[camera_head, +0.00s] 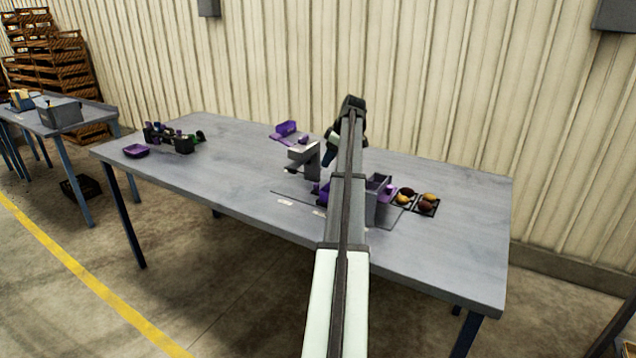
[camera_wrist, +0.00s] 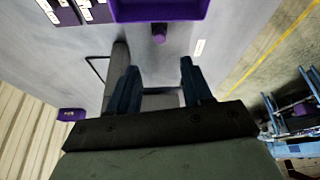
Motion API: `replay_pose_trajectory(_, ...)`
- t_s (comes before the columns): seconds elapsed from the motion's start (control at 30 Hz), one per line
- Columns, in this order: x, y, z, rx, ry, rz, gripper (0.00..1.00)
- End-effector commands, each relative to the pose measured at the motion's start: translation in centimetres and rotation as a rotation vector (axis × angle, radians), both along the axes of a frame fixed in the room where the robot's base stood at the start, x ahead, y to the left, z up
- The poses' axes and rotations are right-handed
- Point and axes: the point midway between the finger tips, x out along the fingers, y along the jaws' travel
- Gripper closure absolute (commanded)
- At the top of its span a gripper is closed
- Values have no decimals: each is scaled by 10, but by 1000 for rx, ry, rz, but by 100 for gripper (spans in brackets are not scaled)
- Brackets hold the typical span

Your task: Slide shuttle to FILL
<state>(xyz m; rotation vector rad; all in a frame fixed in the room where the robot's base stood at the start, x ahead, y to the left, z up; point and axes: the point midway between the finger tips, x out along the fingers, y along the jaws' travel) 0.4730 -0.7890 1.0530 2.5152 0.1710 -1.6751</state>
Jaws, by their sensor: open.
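In the wrist view, a purple open-topped box with a round knob, which looks like the shuttle (camera_wrist: 158,33), lies at the top edge, partly cut off. In the head view, purple parts that may be the shuttle (camera_head: 321,194) show low beside my arm, mostly hidden. My gripper (camera_wrist: 157,70) is open, its two dark blue fingers apart and nothing held between them. The knob lies beyond the fingertips, not between them. In the head view my gripper (camera_head: 327,160) is beside the grey stand (camera_head: 305,157). A small white label (camera_head: 286,202) lies on the table; its writing is unreadable.
Grey and purple bins (camera_head: 380,186) and dark trays with potatoes (camera_head: 427,204) lie right of my arm. A purple dish (camera_head: 136,151) and dark clutter (camera_head: 184,145) are at the left. The table between is mostly clear.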

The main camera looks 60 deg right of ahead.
Motion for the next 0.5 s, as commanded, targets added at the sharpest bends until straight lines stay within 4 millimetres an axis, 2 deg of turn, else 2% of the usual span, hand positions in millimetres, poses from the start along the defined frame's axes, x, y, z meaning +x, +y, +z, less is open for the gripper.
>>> replay_pose_trajectory(0.5, 34, 4, -82, 0, 1, 0, 50)
